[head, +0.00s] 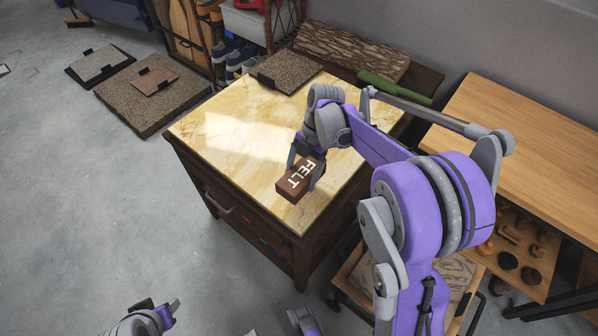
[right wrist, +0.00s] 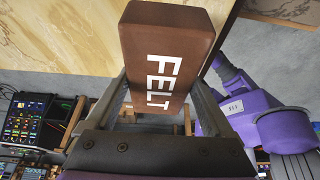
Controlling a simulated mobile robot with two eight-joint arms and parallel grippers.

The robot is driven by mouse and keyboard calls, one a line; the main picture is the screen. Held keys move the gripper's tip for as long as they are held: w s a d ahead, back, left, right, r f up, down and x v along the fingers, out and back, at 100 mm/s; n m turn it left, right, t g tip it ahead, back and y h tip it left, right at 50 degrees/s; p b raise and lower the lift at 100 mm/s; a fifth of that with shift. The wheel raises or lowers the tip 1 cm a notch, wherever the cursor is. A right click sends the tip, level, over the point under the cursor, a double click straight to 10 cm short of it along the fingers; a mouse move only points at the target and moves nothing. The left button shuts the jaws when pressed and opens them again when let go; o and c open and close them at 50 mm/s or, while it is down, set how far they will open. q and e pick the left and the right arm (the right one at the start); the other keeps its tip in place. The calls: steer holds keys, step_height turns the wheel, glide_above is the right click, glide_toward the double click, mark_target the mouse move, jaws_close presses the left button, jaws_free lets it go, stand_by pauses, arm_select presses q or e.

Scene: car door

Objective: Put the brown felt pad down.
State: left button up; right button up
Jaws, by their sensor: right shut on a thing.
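The brown felt pad (head: 295,183) is a small brown block with FELT in white letters. My right gripper (head: 307,170) is shut on it, one finger on each side. In the right wrist view the felt pad (right wrist: 165,55) sits between the fingers (right wrist: 160,108). In the head view it is over the front right part of the marble-topped cabinet (head: 220,125); whether it touches the top is hard to tell. My left gripper (head: 155,312) is at the bottom left, low and away from the cabinet, partly cut off; its opening is unclear.
The front and left of the marble top are bare. A brown textured mat (head: 285,72), a bark-like slab (head: 350,50) and a green bottle-like object (head: 393,87) lie toward the back. A wooden table (head: 530,125) stands at right. Mats (head: 150,92) lie on the floor at left.

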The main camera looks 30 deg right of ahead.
steer(key=shift+f+b, duration=0.3)
steer(key=shift+f, duration=2.05)
steer(key=shift+f, duration=0.15)
steer(key=o, duration=1)
steer(key=shift+o, duration=0.2)
